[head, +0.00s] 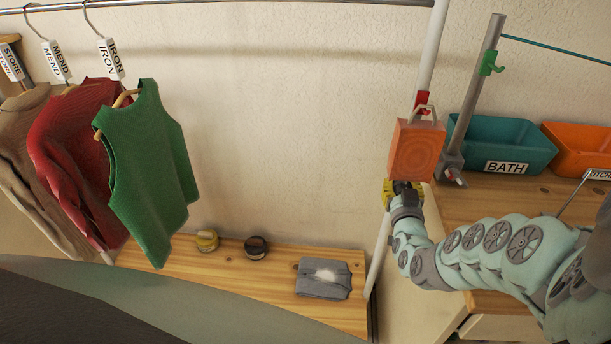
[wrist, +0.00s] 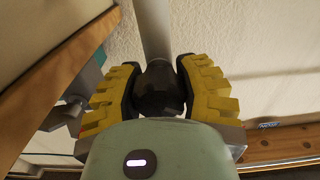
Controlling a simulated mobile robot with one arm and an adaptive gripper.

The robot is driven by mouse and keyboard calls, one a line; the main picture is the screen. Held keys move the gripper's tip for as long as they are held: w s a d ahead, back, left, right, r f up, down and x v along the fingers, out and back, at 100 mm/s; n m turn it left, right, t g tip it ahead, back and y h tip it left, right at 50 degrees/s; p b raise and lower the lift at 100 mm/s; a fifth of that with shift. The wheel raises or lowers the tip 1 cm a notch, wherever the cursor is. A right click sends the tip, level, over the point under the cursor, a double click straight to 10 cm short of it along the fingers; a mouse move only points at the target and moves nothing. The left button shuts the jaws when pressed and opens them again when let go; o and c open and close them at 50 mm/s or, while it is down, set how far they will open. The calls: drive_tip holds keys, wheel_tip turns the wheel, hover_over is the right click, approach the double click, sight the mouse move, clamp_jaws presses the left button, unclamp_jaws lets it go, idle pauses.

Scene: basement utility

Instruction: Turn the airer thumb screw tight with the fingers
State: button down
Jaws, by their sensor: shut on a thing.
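My gripper (head: 403,190) is at the pale upright pole (head: 383,245), just below a hanging orange block (head: 416,150). In the wrist view, the yellow-padded fingers of my gripper (wrist: 158,88) are shut on a dark rounded knob, the thumb screw (wrist: 160,85), one finger on each side. The pale pole (wrist: 152,30) runs up behind the knob. The fingers and my wrist housing hide part of the knob, and its thread is not visible. In the head view, the knob is hidden by my gripper.
A grey post (head: 478,85) with a green hook (head: 491,63) stands right of the pole. A teal BATH bin (head: 505,135) and an orange bin (head: 580,148) sit on the wooden bench. Clothes hang at left, including a green vest (head: 150,170). A low shelf holds folded grey cloth (head: 323,278).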

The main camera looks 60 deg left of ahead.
drive_tip(key=c, duration=0.5)
unclamp_jaws()
drive_tip(key=v, duration=0.7)
drive_tip(key=shift+d, duration=0.2)
drive_tip(key=shift+s, duration=0.2)
idle(0.7)
